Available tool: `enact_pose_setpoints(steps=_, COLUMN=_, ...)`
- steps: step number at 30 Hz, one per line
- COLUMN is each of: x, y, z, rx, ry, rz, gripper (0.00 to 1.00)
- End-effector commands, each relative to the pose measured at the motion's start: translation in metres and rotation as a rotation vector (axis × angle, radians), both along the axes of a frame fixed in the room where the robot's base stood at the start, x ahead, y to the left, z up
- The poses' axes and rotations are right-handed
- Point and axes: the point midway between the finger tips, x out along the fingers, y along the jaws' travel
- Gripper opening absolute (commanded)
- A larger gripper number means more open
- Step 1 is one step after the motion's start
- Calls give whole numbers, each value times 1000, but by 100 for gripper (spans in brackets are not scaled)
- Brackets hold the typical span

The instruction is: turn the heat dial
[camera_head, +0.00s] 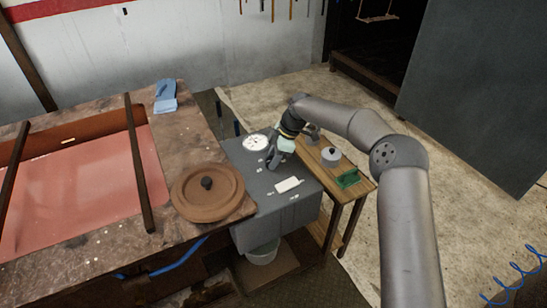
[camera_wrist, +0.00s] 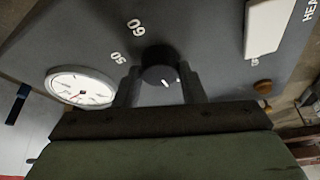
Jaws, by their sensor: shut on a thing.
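The heat dial (camera_wrist: 158,66) is a round black knob with a white pointer mark, in the middle of the wrist view. It sits on a grey panel (camera_wrist: 205,40) with numbers around it; 60 and 50 read at the upper left. My gripper (camera_wrist: 160,86) has one dark finger on each side of the knob and is shut on it. The pointer mark faces the lower right of the picture, towards my gripper. In the head view my gripper (camera_head: 274,158) is down at the top of the grey box (camera_head: 250,192), and the dial is hidden behind it.
A round white gauge (camera_wrist: 80,88) lies left of the dial. A white block (camera_wrist: 270,27) is on the panel's right. A small wooden table (camera_head: 325,165) with a grey pot (camera_head: 331,155) and a green item (camera_head: 347,178) stands close by. A brown lid (camera_head: 207,205) lies left of the box.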

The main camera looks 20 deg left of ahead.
Motion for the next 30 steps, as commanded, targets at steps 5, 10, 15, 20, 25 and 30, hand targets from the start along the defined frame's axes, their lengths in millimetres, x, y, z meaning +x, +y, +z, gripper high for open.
enact_pose_setpoints(steps=5, x=-1, y=0, z=-2, rx=-2, ry=3, rz=2, gripper=14)
enact_pose_setpoints(steps=10, x=-1, y=0, z=-1, rx=-2, ry=2, rz=1, gripper=58)
enact_pose_setpoints(steps=15, x=0, y=0, z=-1, rx=-1, ry=1, rz=-1, gripper=58)
enact_pose_setpoints(steps=20, x=1, y=-2, z=4, rx=-1, ry=-1, rz=-1, gripper=58)
enact_pose_setpoints(steps=25, x=5, y=-10, z=27, rx=1, ry=-3, rz=-3, gripper=58)
enact_pose_setpoints(steps=30, x=12, y=-25, z=65, rx=1, ry=-4, rz=-4, gripper=58)
